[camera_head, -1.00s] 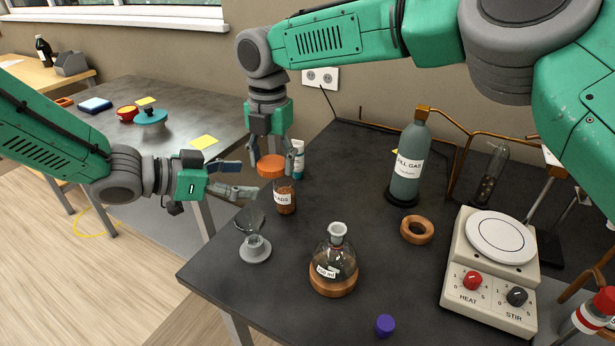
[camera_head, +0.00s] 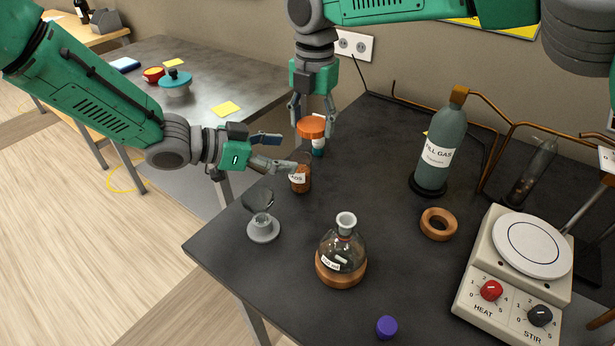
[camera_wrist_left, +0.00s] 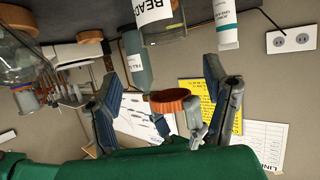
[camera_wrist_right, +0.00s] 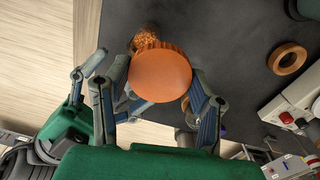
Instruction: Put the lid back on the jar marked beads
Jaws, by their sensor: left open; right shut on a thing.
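The jar marked beads (camera_head: 300,180) is a small brown-filled jar with a white label, upright on the dark bench. It also shows in the left wrist view (camera_wrist_left: 160,18). The orange lid (camera_head: 312,126) is in my right gripper (camera_head: 313,112), which is shut on it above and slightly right of the jar, clear of it. In the right wrist view the lid (camera_wrist_right: 160,75) covers part of the jar (camera_wrist_right: 146,40). My left gripper (camera_head: 275,152) is open, beside the jar on its left. I cannot tell whether a finger touches the jar.
A grey stand (camera_head: 263,228), a flask on a cork ring (camera_head: 342,250), a purple cap (camera_head: 387,327), a wooden ring (camera_head: 438,224), a gas bottle (camera_head: 440,145) and a hotplate (camera_head: 525,245) stand around. A white tube (camera_head: 318,146) is behind the lid. The bench's middle is clear.

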